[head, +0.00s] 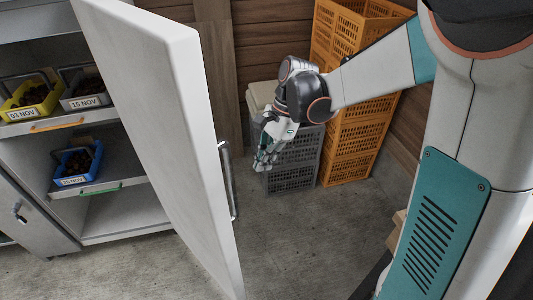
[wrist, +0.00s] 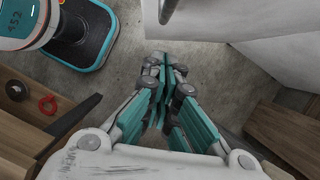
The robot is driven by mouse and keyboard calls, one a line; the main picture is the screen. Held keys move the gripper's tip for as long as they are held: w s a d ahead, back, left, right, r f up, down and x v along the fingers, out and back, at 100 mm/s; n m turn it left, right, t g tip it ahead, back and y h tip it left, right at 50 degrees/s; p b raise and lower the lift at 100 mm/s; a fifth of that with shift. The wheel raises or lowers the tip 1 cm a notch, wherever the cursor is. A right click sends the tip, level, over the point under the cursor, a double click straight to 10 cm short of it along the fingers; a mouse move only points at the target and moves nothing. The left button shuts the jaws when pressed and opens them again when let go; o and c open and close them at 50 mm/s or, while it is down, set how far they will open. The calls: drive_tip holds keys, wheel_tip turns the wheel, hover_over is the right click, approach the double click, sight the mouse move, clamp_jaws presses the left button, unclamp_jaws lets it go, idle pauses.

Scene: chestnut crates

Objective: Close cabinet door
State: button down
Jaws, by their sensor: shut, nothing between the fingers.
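The white cabinet door (head: 170,110) stands wide open in the head view, swung out from the grey cabinet (head: 25,165). A vertical metal handle (head: 228,180) is on its right face. My gripper (head: 262,163) is to the right of the door and handle, apart from them in the picture, pointing down with its fingers together and empty. In the wrist view my gripper (wrist: 168,75) is shut over bare floor. The door (wrist: 290,45) shows at the upper right there, with part of the handle (wrist: 168,10) at the top edge.
Inside the cabinet are a yellow bin (head: 30,97), a grey bin (head: 84,92) and a blue bin (head: 77,162) on shelves. Orange crates (head: 352,130) and a grey crate (head: 295,165) stand behind my gripper. Concrete floor (head: 300,240) is clear between door and my base.

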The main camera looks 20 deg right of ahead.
drive_tip(key=s+a+f+b, duration=0.1)
drive_tip(key=a+f+b, duration=0.1)
drive_tip(key=a+f, duration=0.2)
drive_tip(key=shift+s+a, duration=0.3)
drive_tip(key=shift+a, duration=0.45)
